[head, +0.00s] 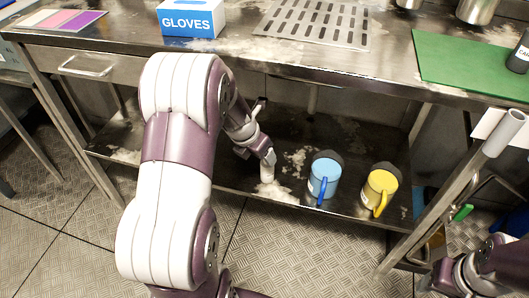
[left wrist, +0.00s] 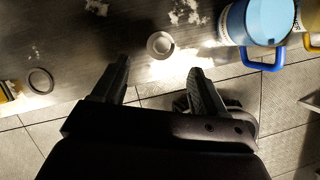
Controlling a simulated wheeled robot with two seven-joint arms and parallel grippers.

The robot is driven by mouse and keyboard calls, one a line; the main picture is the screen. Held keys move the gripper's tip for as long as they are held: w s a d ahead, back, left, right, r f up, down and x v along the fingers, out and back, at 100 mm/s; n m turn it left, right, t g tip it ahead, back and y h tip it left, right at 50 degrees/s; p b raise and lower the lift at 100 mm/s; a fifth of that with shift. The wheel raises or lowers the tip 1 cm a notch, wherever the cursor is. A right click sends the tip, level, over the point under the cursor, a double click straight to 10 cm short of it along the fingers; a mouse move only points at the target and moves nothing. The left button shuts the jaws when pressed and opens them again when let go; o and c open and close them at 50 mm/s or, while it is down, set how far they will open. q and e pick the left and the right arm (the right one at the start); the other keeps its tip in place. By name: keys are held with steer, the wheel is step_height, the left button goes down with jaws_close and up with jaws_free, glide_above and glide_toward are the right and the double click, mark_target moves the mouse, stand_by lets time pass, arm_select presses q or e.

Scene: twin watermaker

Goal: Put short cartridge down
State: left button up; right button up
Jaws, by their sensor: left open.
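The short cartridge (head: 267,174) is a small white cylinder standing on the lower steel shelf, near its front edge. In the left wrist view its round top (left wrist: 160,45) shows from above. My left gripper (head: 266,158) is right by the cartridge in the head view. In the left wrist view the two fingers of my left gripper (left wrist: 159,66) are spread wide, with the cartridge just beyond the tips and touching neither finger. My right arm shows at the lower right of the head view, and its gripper (head: 438,280) is only partly visible.
A blue-handled canister (head: 323,178) and a yellow one (head: 378,190) stand to the right on the shelf. A dark ring (left wrist: 40,81) lies on the shelf at left. White patches mark the shelf. The worktop above holds a gloves box (head: 190,18) and green board (head: 470,65).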

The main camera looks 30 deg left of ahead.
arm_select(q)
steer(key=s+d+r+m+g, duration=0.1)
steer(key=s+d+m, duration=0.5)
steer(key=m, duration=1.1)
steer(key=s+d+r+m+g, duration=0.2)
steer(key=s+d+m, duration=0.4)
steer(key=m, duration=1.1)
steer(key=s, duration=0.3)
steer(key=shift+s+d+r+m+y, duration=0.25)
steer(key=shift+s+r+m+y, duration=0.05)
steer(key=shift+s+r+y, duration=0.1)
steer(key=shift+w, duration=0.1)
